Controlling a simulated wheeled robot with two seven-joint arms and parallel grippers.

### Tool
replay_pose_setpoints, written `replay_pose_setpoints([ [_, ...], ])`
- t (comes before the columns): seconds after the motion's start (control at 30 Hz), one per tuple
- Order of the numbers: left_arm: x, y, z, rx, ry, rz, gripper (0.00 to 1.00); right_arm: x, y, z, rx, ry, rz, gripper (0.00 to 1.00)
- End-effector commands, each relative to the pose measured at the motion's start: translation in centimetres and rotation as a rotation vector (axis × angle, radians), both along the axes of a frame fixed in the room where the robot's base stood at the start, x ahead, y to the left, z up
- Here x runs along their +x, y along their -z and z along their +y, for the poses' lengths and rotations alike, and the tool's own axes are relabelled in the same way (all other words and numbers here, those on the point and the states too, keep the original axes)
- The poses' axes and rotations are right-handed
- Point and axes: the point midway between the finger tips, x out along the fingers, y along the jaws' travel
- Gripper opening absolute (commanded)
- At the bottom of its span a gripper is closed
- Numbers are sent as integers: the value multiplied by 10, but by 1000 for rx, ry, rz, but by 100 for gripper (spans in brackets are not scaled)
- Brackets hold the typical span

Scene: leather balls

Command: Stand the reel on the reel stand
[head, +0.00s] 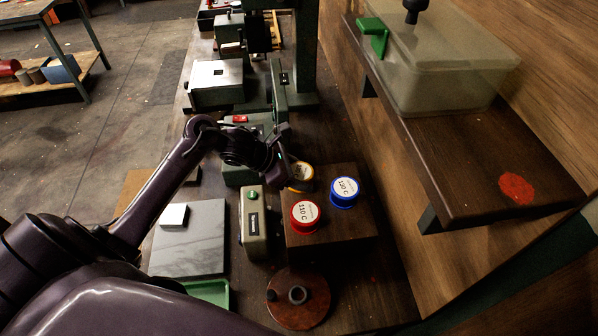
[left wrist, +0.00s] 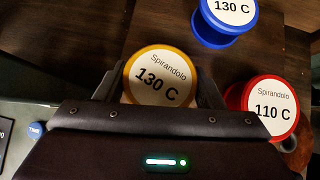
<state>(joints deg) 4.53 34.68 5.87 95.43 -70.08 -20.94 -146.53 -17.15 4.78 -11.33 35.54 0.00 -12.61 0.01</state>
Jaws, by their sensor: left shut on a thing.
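A yellow reel (head: 302,173) labelled 130 C is at the back left corner of a dark wooden block (head: 343,252). It also shows in the left wrist view (left wrist: 158,78), between the two fingers. My left gripper (head: 287,163) is shut on this yellow reel; I cannot tell whether the reel still touches the block. A blue reel (head: 344,191) labelled 130 C and a red reel (head: 305,215) labelled 110 C stand on the block. A round reddish-brown stand with a short central peg (head: 298,312), likely the reel stand, is in front of the block. My right gripper is out of view.
A grey-green box with a button (head: 253,222) stands left of the block. Further left are a grey slab (head: 190,245) with a white piece and a green tray (head: 210,290). Green machines fill the bench behind. A shelf (head: 480,165) with a translucent bin overhangs at right.

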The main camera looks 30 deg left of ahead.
Motion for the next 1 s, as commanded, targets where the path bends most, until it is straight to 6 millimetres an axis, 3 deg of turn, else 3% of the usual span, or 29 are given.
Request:
replay_pose_setpoints([
  [0.23,0,4,0,0,0,-2,32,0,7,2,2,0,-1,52],
  [0.27,0,2,0,0,0,0,66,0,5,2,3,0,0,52],
  [0.4,0,2,0,0,0,0,84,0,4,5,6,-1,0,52],
  [0.77,0,-2,0,-1,-1,0,84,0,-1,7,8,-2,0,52],
  [1.0,-20,-24,22,10,1,-4,84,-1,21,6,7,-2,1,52],
])
